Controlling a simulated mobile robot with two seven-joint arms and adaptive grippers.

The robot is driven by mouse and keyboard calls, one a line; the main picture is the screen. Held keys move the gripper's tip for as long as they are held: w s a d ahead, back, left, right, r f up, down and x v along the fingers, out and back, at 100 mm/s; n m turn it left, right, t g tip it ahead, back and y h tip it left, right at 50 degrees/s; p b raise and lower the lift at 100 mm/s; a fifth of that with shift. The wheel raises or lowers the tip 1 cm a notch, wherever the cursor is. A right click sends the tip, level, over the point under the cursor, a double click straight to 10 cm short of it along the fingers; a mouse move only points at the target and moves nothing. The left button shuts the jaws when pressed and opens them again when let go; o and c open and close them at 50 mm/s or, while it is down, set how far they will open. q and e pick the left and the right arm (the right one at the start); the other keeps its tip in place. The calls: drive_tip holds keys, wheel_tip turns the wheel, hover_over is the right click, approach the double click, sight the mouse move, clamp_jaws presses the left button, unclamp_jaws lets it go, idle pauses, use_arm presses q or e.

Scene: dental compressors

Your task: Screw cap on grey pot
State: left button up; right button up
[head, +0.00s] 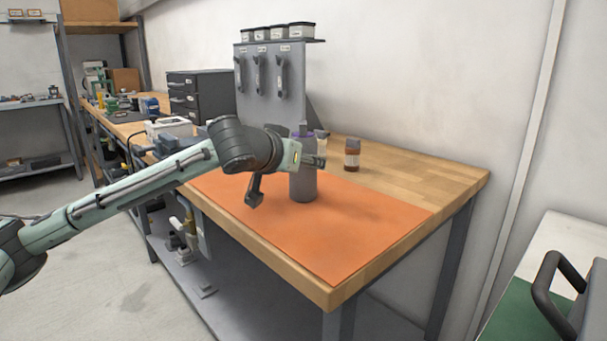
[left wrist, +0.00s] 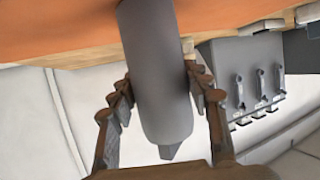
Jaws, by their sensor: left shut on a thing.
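The grey pot (head: 303,185) stands upright on the orange mat (head: 350,235). My left gripper (head: 312,158) is at the pot's upper part. In the left wrist view, the gripper's brown fingers (left wrist: 160,82) lie on both sides of the grey cylinder (left wrist: 155,60) and are shut on it. A small grey knob sticks out at the cylinder's lower end in that view. My wrist hides part of the pot. My right gripper is not in view.
A brown bottle (head: 352,154) stands behind the mat on the wooden bench (head: 440,182). A grey tool panel (head: 272,85) and a dark drawer cabinet (head: 190,90) stand further back. The mat's front right is clear. A black-handled object (head: 560,285) is at the far right.

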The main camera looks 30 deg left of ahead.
sight(297, 137)
use_arm(q)
drive_tip(key=shift+r, duration=0.15)
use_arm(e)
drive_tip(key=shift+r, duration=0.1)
